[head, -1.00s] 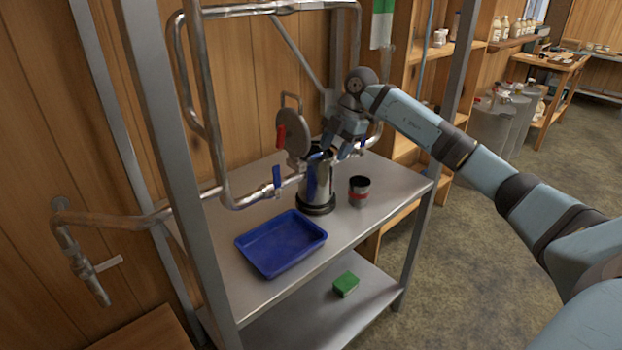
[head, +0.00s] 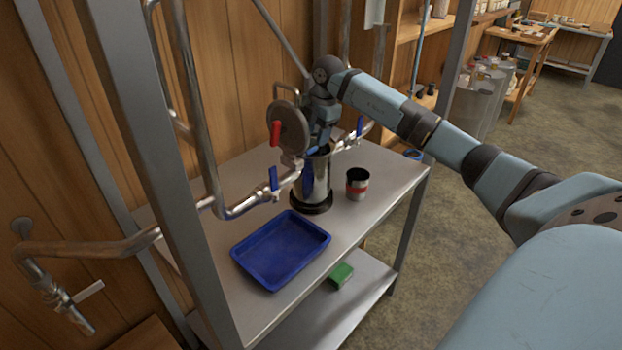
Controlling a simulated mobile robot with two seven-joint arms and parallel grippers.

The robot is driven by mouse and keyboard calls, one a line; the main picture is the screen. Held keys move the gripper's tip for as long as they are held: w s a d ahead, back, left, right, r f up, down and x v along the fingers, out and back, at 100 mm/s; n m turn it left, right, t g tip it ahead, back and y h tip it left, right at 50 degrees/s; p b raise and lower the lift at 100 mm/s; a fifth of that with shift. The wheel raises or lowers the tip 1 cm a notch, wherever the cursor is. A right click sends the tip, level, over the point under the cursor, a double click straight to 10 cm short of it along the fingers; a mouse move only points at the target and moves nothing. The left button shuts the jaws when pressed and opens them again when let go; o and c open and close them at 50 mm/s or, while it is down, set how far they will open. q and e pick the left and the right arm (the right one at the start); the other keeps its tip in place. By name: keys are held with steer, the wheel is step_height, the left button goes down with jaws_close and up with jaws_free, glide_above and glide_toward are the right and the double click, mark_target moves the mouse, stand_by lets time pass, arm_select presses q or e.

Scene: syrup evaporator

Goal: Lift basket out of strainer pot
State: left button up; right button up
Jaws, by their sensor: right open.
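The strainer pot (head: 317,181) is a shiny steel cylinder with a dark base ring, upright on the metal table, joined to pipes on both sides. Its round lid (head: 292,128) stands swung up at its left. My right gripper (head: 320,143) points down at the pot's open mouth, its fingertips at or just inside the rim. It is open. The basket cannot be made out; the gripper and the rim hide the inside of the pot. My left gripper is not in view.
A blue tray (head: 234,250) lies on the table (head: 222,293) in front of the pot. A steel cup with a red band (head: 357,186) stands right of the pot. Blue-handled valves (head: 273,180) flank it. A green block (head: 341,275) is on the lower shelf.

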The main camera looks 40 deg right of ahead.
mark_target(312, 149)
steer(key=shift+w+a+f+p, duration=0.1)
steer(key=shift+a+f, duration=0.05)
steer(key=shift+f, duration=0.8)
steer(key=shift+w+a+f+p, duration=0.15)
steer(key=shift+a+f, duration=0.05)
steer(key=shift+f, duration=0.75)
steer(key=shift+w+a+f+p, duration=0.1)
steer(key=shift+a+f, duration=0.05)
steer(key=shift+f, duration=0.8)
jaws_close()
